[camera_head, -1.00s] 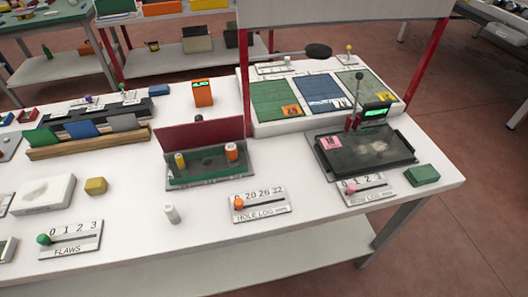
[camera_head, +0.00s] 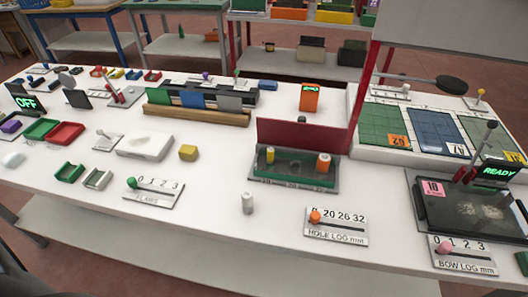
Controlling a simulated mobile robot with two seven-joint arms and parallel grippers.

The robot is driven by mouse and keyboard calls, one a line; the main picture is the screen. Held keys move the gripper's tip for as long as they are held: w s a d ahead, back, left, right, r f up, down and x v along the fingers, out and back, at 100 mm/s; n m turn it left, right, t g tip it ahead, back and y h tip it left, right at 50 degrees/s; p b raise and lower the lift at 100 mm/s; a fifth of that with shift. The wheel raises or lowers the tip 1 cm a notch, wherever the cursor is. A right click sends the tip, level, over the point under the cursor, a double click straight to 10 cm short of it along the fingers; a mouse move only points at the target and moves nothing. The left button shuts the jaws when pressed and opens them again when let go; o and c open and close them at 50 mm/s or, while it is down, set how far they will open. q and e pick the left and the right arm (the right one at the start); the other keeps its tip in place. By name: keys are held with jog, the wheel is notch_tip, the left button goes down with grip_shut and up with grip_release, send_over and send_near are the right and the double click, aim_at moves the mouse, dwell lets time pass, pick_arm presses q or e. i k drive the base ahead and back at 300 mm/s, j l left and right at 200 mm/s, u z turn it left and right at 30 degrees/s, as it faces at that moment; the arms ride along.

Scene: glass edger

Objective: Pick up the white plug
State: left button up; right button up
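The white plug (camera_head: 248,204) stands upright on the white table (camera_head: 215,235) near its front edge. It is a small white cylinder, between the flaws slider board (camera_head: 154,192) and the hole log board (camera_head: 337,226). Nothing touches it. A green tray (camera_head: 296,170) behind it holds a yellow plug (camera_head: 270,155) and an orange plug (camera_head: 323,162). Neither of my grippers shows in the head view.
A yellow block (camera_head: 188,152) and a white block (camera_head: 145,145) lie left of the plug. A dark red upright panel (camera_head: 303,137) stands behind the green tray. A black machine with a READY display (camera_head: 497,171) is at right. Table around the plug is clear.

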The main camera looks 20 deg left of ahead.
aim_at(246, 196)
jog(key=j+u, duration=0.1)
jog(key=u, duration=0.8)
